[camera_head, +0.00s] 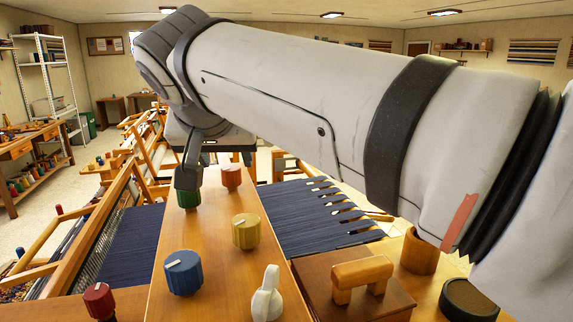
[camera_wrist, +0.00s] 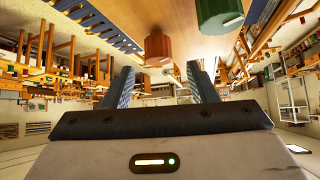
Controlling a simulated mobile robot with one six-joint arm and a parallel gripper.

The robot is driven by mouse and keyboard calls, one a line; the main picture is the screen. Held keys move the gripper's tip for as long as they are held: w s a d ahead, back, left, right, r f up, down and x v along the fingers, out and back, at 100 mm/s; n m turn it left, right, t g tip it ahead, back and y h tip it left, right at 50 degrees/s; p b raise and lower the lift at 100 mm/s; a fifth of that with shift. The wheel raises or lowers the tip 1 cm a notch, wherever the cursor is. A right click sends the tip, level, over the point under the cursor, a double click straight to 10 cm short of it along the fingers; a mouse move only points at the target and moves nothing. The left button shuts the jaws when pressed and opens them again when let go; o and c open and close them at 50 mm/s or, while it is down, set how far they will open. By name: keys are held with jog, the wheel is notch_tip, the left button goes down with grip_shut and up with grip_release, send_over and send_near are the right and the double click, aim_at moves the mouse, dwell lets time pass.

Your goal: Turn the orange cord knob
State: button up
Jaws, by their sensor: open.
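The orange cord knob (camera_head: 231,175) is a ribbed round knob with a pale mark on top, at the far end of the wooden panel (camera_head: 212,252). In the wrist view the orange knob (camera_wrist: 158,48) lies ahead of the gap between my fingers, not between them. The green knob (camera_head: 189,200) is beside it, partly hidden by a dark finger; it also shows in the wrist view (camera_wrist: 220,15). My gripper (camera_wrist: 162,78) is open and empty, its two fingers spread wide. In the head view one finger hangs left of the orange knob; the other is not clear.
A yellow knob (camera_head: 246,232), a blue knob (camera_head: 183,273) and a white lever (camera_head: 267,295) are nearer on the panel. A red knob (camera_head: 99,301) is at the lower left. Dark blue cloth (camera_head: 312,218) stretches beside the panel. My arm crosses above the right side.

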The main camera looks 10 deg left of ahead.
aim_at(231, 168)
jog(key=x, duration=0.4)
jog(key=shift+w+f+p, duration=0.25)
jog(key=shift+w+p, duration=0.05)
jog(key=shift+w, duration=0.1)
jog(key=shift+f, duration=0.15)
jog(key=c, duration=0.9)
jog(key=shift+w+d, duration=0.1)
jog(key=shift+d, duration=0.15)
jog(key=shift+c, duration=0.4)
jog(key=shift+a, duration=0.25)
